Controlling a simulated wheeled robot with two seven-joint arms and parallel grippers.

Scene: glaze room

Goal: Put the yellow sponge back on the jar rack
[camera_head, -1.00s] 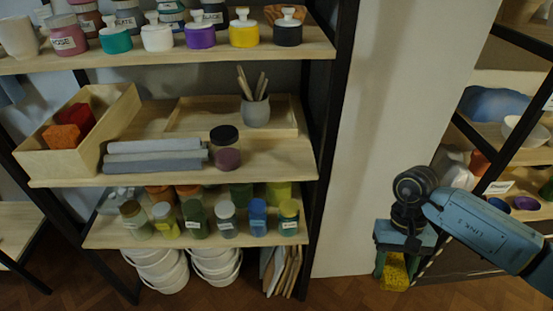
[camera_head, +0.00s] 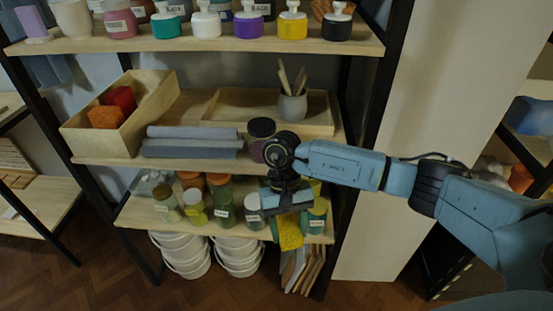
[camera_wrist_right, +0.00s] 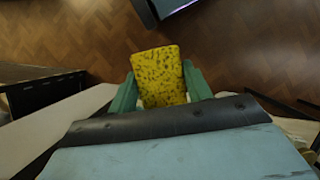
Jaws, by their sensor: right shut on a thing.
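The yellow sponge (camera_head: 290,234) is held between the green fingers of my right gripper (camera_head: 288,222), pointing down in front of the lower jar shelf. In the right wrist view the speckled sponge (camera_wrist_right: 158,75) sits between both fingertips of the gripper (camera_wrist_right: 160,88), with wood floor beyond it. The jar rack (camera_head: 105,163) is a dark-framed unit with wooden shelves. My right wrist hides part of the middle shelf edge and some jars on the lower shelf. My left gripper is not in view.
The top shelf (camera_head: 225,46) holds several lidded pots. The middle shelf has a wooden box (camera_head: 135,128) with red and orange blocks, folded grey cloths (camera_head: 192,148), a tray (camera_head: 222,118) with a brush cup (camera_head: 293,106), and a dark-lidded jar (camera_head: 262,127). White buckets (camera_head: 180,252) stand below.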

